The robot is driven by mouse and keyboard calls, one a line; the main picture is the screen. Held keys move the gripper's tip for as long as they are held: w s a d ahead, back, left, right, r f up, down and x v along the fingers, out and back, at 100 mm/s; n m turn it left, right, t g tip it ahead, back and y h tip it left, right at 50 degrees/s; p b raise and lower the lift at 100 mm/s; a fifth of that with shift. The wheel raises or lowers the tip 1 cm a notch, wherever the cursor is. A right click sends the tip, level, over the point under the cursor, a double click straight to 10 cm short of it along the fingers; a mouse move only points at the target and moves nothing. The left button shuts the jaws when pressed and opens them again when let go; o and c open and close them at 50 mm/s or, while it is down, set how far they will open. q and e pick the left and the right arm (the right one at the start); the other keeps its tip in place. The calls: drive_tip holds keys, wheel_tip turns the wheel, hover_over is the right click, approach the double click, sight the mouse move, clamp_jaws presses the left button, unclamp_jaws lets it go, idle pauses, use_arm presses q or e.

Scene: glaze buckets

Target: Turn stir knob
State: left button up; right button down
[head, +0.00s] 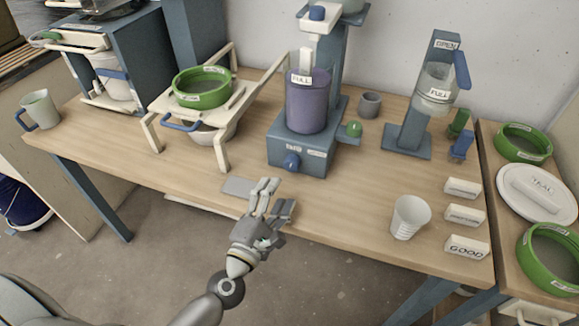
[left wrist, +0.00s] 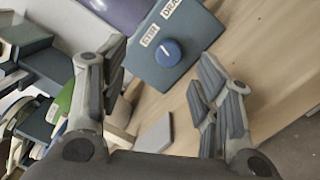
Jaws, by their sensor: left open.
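The stir knob is a round blue knob (head: 291,161) on the front face of a blue-grey mixer base (head: 317,163). In the left wrist view the knob (left wrist: 168,52) is ahead, between the fingers and beyond their tips, below labels reading STIR and DRAIN. A purple container (head: 308,105) labelled FULL stands on the base. My left gripper (head: 268,197) is open and empty, in front of the table edge and short of the knob, not touching it. My right gripper is not in view.
A grey plate (head: 238,187) lies at the table's front edge. A stand with a green sieve (head: 201,88) is left of the mixer. A green knob (head: 354,129) sits at its right. A white cup (head: 409,217) stands farther right, with clear table between.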

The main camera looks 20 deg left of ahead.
sight(291, 167)
use_arm(q)
drive_tip(key=n, duration=0.1)
drive_tip(key=f+n, duration=0.1)
drive_tip(key=n, duration=0.2)
drive_tip(key=shift+w+a+f+n+g+y, duration=0.15)
drive_tip(key=shift+a+f+n+g+y, duration=0.15)
drive_tip(key=shift+a+n+y, duration=0.1)
drive_tip(key=w, duration=0.3)
drive_tip(key=w+p, duration=0.1)
drive_tip(key=w, duration=0.6)
drive_tip(key=shift+w+d, duration=0.35)
drive_tip(key=shift+d, duration=0.05)
drive_tip(key=shift+c, duration=0.5)
drive_tip(key=c, duration=0.9)
